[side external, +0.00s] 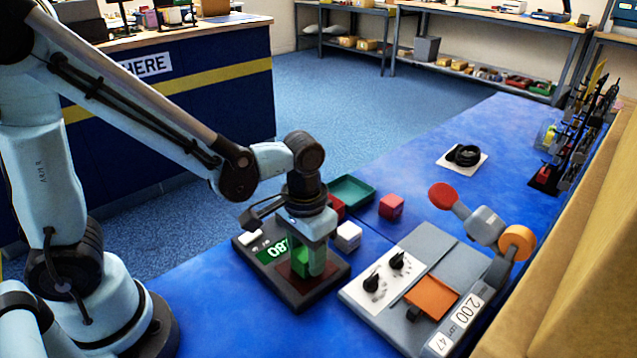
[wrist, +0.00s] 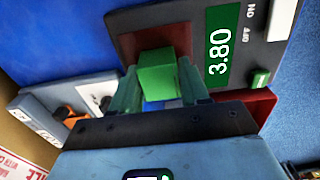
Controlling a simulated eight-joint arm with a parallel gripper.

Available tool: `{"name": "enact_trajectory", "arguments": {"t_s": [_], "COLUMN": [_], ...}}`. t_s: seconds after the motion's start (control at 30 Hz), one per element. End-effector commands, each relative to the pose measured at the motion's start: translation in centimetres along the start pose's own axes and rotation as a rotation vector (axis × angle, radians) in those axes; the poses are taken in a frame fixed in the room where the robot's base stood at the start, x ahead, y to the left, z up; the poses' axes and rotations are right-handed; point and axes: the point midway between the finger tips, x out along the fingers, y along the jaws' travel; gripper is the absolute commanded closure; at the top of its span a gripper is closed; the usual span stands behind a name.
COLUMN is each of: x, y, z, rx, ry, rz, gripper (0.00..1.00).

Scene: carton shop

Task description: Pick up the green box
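The green box (wrist: 157,79) sits between my gripper's two fingers, over the dark red plate of the scale, in the wrist view. In the side external view it is partly hidden by my gripper (side external: 310,262), which points down over the scale (side external: 325,290). In the wrist view my gripper (wrist: 158,80) has one green finger on each side of the box, very close to its sides. I cannot tell whether the fingers press on it, or whether the box rests on the plate. The scale's display (wrist: 219,53) reads 3.80.
A white box (side external: 348,236) stands close to the right of my gripper. A red box (side external: 391,206) and a green tray (side external: 351,190) lie behind. A grey device (side external: 425,270) with knobs and an orange plate stands at right.

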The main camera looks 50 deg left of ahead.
Motion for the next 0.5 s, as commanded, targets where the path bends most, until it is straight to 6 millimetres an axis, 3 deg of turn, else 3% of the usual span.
{"name": "enact_trajectory", "arguments": {"t_s": [0.03, 0.2, 0.5], "x": [-0.01, -0.02, -0.21], "y": [0.00, 0.00, 0.01], "z": [0.00, 0.00, 0.00], "rx": [0.000, 0.000, 0.000], "ry": [0.000, 0.000, 0.000], "rz": [0.000, 0.000, 0.000], "gripper": [0.65, 0.90, 0.90]}}
